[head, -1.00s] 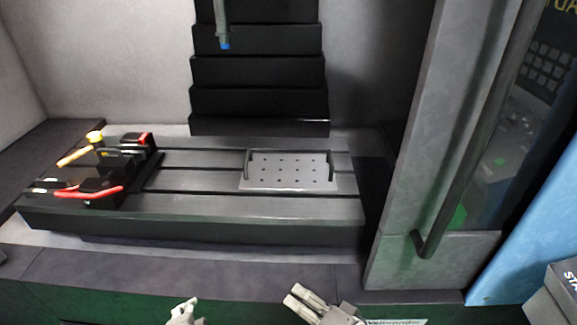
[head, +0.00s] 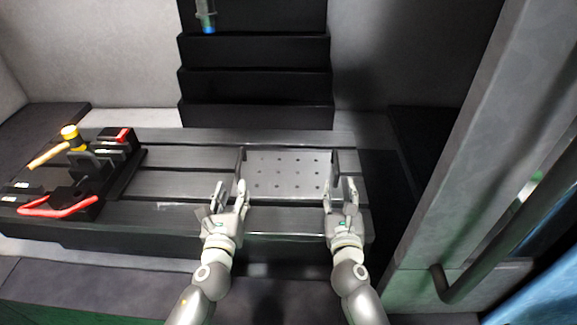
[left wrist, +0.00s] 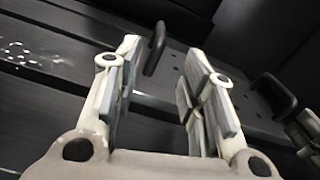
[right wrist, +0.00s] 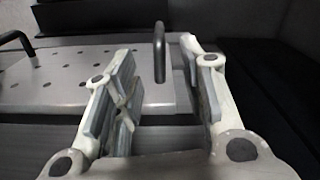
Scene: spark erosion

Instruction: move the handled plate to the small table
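The handled plate (head: 289,172) is a flat grey plate with a grid of holes and a dark upright handle at each side. It lies on the slotted machine bed. My left gripper (head: 230,194) is open just in front of the left handle (left wrist: 155,48), which shows beyond its fingertips in the left wrist view. My right gripper (head: 341,192) is open just in front of the right handle (right wrist: 159,52), which stands between and beyond its fingers in the right wrist view. Both grippers are empty. The small table is not identifiable in these views.
A blue-tipped machine head (head: 207,22) hangs above the back. A grey door with a long bar handle (head: 500,255) stands at the right.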

